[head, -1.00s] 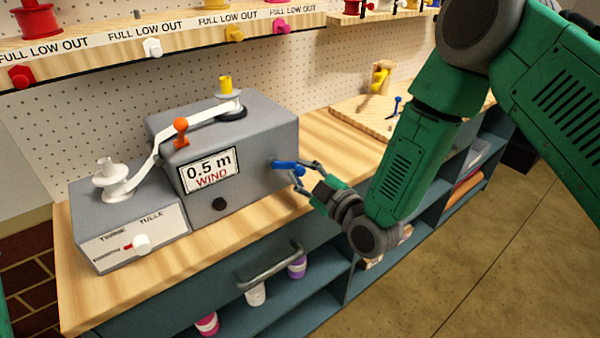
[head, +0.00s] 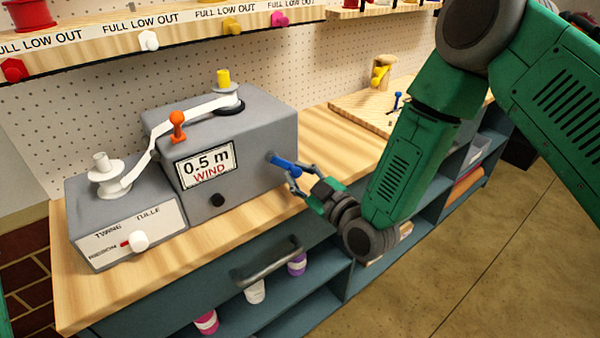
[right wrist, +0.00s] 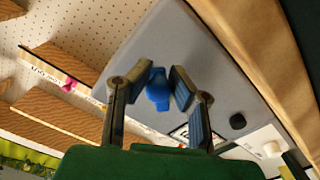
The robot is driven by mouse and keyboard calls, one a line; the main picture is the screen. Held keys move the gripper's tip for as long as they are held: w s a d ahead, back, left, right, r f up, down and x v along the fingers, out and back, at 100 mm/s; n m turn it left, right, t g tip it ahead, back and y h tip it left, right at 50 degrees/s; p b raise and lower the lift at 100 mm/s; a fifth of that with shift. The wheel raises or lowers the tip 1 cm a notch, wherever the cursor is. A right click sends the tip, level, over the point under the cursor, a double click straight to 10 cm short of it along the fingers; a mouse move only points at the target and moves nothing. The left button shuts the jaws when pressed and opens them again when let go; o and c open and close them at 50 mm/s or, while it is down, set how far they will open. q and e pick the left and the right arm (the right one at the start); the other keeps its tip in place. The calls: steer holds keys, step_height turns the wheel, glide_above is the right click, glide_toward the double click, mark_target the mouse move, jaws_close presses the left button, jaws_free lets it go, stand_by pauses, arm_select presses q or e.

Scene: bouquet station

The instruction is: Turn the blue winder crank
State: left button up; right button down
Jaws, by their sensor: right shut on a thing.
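The grey winder (head: 245,150) stands on the wooden bench, and its display (head: 206,168) reads "0.5 m WIND". The blue crank (head: 284,166) sticks out of the winder's right side and slants down to the right. My right gripper (head: 295,180) is shut on the crank's handle end. In the right wrist view the blue crank (right wrist: 158,90) shows between the two finger pads of the gripper (right wrist: 160,82). White ribbon (head: 190,115) runs from the white spool (head: 105,175) past an orange post (head: 178,125) to the take-up spool with a yellow top (head: 224,90). My left gripper is out of view.
A selector box (head: 125,220) with a white knob adjoins the winder at left. A black knob (head: 217,200) sits below the display. A wooden board (head: 365,108) with a small blue lever lies further right. A drawer handle (head: 267,264) is on the bench front.

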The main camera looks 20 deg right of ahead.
steer(key=m, duration=0.1)
steer(key=a+m, duration=0.1)
steer(key=m+b, duration=0.1)
steer(key=shift+s+a+f+m, duration=0.2)
steer(key=shift+a+f+m, duration=0.05)
steer(key=shift+f+m, duration=0.05)
steer(key=m, duration=0.1)
steer(key=a+m, duration=0.1)
steer(key=m+b, duration=0.1)
steer(key=shift+s+a+f+m, duration=0.2)
steer(key=shift+s+m, duration=0.05)
steer(key=shift+m, duration=0.05)
steer(key=m, duration=0.1)
steer(key=a+m, duration=0.1)
steer(key=m, duration=0.1)
steer(key=m+b, duration=0.1)
steer(key=shift+s+a+r+m, duration=0.15)
steer(key=shift+s+a+m, duration=0.15)
steer(key=shift+a, duration=0.1)
steer(key=shift+s+a+r+m, duration=0.15)
steer(key=shift+a+m, duration=0.2)
steer(key=shift+m, duration=0.45)
steer(key=shift+s+a+r+m, duration=0.15)
steer(key=shift+a+m, duration=0.15)
steer(key=shift+m, duration=0.5)
steer(key=shift+w, duration=0.1)
